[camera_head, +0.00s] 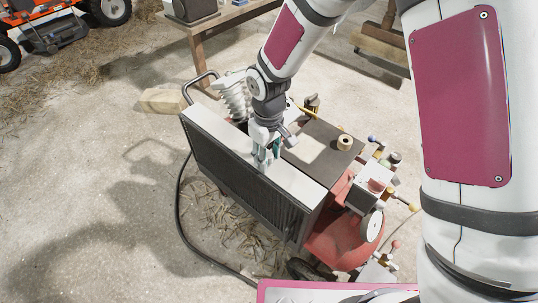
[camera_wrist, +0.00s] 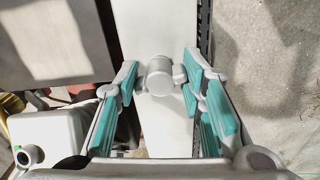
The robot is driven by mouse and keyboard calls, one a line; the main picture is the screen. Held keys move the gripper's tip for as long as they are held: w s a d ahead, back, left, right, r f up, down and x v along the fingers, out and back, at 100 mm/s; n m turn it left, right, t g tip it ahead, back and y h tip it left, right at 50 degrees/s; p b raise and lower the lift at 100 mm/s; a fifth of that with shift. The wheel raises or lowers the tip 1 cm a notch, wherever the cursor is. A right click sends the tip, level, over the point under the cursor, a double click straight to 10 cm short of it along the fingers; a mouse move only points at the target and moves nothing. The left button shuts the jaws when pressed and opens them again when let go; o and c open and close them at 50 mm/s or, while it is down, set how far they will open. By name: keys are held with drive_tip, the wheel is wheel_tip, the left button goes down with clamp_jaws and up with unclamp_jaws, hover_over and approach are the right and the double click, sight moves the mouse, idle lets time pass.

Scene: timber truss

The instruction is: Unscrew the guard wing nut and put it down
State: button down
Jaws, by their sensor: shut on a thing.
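The guard wing nut (camera_wrist: 159,76) is a grey round knob with small wings, seen from above in the wrist view. It is over the pale top strip of the guard (camera_wrist: 166,128). My gripper (camera_wrist: 162,82) has its teal-padded fingers on both sides of the nut and is shut on its wings. In the head view my gripper (camera_head: 264,158) points down at the light top edge of the guard (camera_head: 222,143), which has a dark mesh front. The nut is hidden by the fingers there. I cannot tell whether it is still on its thread.
Behind the guard a dark flat top carries a pale sheet (camera_head: 306,148) and a yellowish roll (camera_head: 345,142). A finned cylinder (camera_head: 233,95) stands left of my gripper. A red tank (camera_head: 338,240) and fittings are at the right. A wooden block (camera_head: 163,101) lies on the floor.

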drive_tip(key=shift+n, duration=1.2)
drive_tip(key=n+p, duration=0.2)
drive_tip(key=n, duration=0.2)
drive_tip(key=shift+r, duration=0.15)
drive_tip(key=n+p, duration=0.2)
drive_tip(key=n, duration=0.3)
drive_tip(key=shift+s, duration=0.1)
drive_tip(key=shift+b, duration=0.3)
drive_tip(key=shift+r+p, duration=0.45)
drive_tip(key=shift+r, duration=0.05)
drive_tip(key=shift+r+p, duration=0.5)
drive_tip(key=shift+r, duration=0.1)
